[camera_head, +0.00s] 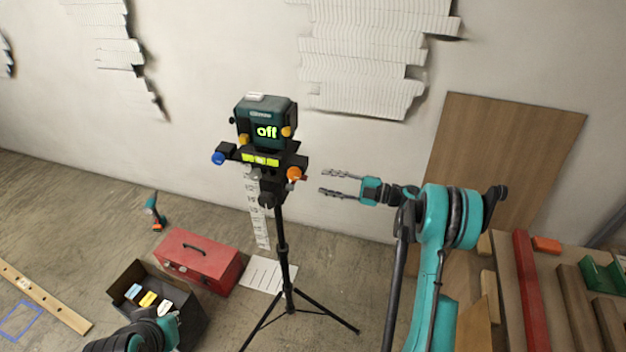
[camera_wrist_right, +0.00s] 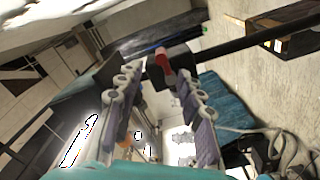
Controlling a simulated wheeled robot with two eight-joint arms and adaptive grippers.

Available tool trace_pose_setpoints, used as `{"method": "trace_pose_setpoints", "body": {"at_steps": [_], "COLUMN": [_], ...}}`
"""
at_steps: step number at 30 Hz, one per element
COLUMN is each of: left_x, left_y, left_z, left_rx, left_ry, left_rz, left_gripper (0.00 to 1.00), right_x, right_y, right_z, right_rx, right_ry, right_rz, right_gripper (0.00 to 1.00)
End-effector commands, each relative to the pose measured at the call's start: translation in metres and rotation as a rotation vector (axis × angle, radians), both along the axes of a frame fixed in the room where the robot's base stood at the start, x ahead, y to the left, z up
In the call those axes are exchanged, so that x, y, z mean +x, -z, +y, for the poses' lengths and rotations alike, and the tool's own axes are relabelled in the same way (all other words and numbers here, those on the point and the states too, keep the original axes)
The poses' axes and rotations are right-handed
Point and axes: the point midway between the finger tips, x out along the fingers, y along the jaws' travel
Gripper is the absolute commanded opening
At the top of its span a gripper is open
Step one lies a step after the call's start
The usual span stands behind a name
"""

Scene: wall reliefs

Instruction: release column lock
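The black tripod (camera_head: 282,245) stands upright on the floor and carries a dark teal instrument (camera_head: 266,122) whose display reads "off". An orange knob (camera_head: 294,174) and a blue knob (camera_head: 218,158) stick out at the sides of its head. My right gripper (camera_head: 324,182) is open and empty, to the right of the head and apart from it. In the right wrist view, my right gripper's fingers (camera_wrist_right: 158,80) are spread, with a red lever (camera_wrist_right: 162,60) on a black collar (camera_wrist_right: 180,66) beyond the gap. My left arm shows at bottom left; its gripper does not show.
A red toolbox (camera_head: 200,262) and an open black box (camera_head: 126,282) with small coloured items are on the floor left of the tripod. A white sheet (camera_head: 262,275) lies by its legs. A wooden bench (camera_head: 515,300) with boards is at right. The wall is behind.

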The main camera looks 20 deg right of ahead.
Motion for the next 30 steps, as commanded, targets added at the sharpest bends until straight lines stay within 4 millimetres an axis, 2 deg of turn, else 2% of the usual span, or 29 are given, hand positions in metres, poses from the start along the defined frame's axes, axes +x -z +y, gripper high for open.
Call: {"method": "trace_pose_setpoints", "body": {"at_steps": [3,8,24,26,28,30], "left_x": [0.0,0.0,0.0,0.0,0.0,0.0], "left_y": [0.0,0.0,0.0,0.0,0.0,0.0], "left_z": [0.0,0.0,0.0,0.0,0.0,0.0], "left_rx": [0.0,0.0,0.0,0.0,0.0,0.0], "left_ry": [0.0,0.0,0.0,0.0,0.0,0.0], "left_rz": [0.0,0.0,0.0,0.0,0.0,0.0], "left_gripper": [0.0,0.0,0.0,0.0,0.0,0.0], "right_x": [-0.012,-0.022,-0.024,-0.022,-0.015,-0.003], "right_y": [0.0,0.0,-0.001,-0.006,-0.023,-0.055], "right_z": [-0.019,-0.032,-0.035,-0.034,-0.031,-0.026], "right_rx": [0.0,0.001,0.001,0.006,0.022,0.055], "right_ry": [0.003,0.001,0.001,0.009,0.039,0.097], "right_rz": [0.0,0.0,-0.001,-0.008,-0.029,-0.066], "right_gripper": [0.38,0.38,0.38,0.38,0.38,0.38]}}
